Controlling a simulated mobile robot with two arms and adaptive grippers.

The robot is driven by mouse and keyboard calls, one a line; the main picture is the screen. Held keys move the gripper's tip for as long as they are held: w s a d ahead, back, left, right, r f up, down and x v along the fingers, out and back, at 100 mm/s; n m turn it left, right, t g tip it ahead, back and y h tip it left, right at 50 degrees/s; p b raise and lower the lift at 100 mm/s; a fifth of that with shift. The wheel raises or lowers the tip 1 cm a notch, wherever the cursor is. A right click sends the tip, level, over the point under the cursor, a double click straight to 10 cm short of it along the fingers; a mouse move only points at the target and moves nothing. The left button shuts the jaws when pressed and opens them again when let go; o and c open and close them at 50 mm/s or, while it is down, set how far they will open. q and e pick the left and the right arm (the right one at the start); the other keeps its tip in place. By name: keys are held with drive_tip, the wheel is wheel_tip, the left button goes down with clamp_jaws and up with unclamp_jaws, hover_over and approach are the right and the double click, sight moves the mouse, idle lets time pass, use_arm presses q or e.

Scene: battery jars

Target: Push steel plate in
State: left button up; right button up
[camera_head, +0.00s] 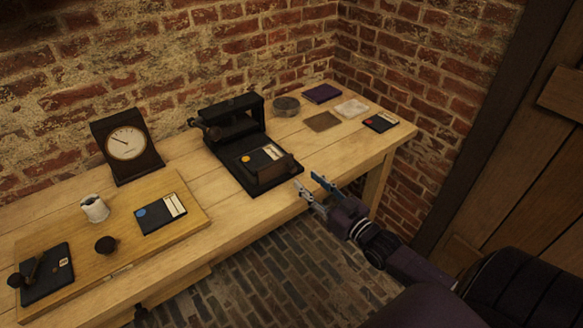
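A black press-like device (233,122) stands on the bench with a flat black base. On its base lies a dark plate with an orange dot and a pale label (262,158), with a dark block (271,172) at its front edge. No marking tells me which plate is the steel one. My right gripper (306,181) is just off the front right corner of the base, near the bench's front edge. Its two fingers are apart with nothing visible between them. My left gripper is not in view.
A wooden board (190,224) at left holds a blue-dotted plate (160,214), a white cup (94,208), a small dark cup (106,245) and a dark plate (48,276). A dial gauge (126,145) stands behind. At right lie a round tin (286,106) and several flat pieces.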

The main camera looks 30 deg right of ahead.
sight(294, 170)
drive_tip(key=w+b, duration=0.2)
drive_tip(key=w, duration=0.3)
drive_tip(key=shift+w+a+f+b, duration=0.1)
drive_tip(key=shift+a+f+b, duration=0.15)
drive_tip(key=shift+b, duration=0.15)
drive_tip(key=shift+w, duration=0.35)
drive_tip(key=shift+w+r, duration=0.15)
drive_tip(key=shift+w, duration=0.15)
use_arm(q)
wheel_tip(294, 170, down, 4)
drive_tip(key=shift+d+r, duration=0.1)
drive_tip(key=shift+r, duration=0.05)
use_arm(e)
drive_tip(key=shift+c, duration=0.6)
drive_tip(key=c, duration=0.7)
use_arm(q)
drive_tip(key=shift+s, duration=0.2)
use_arm(e)
clamp_jaws()
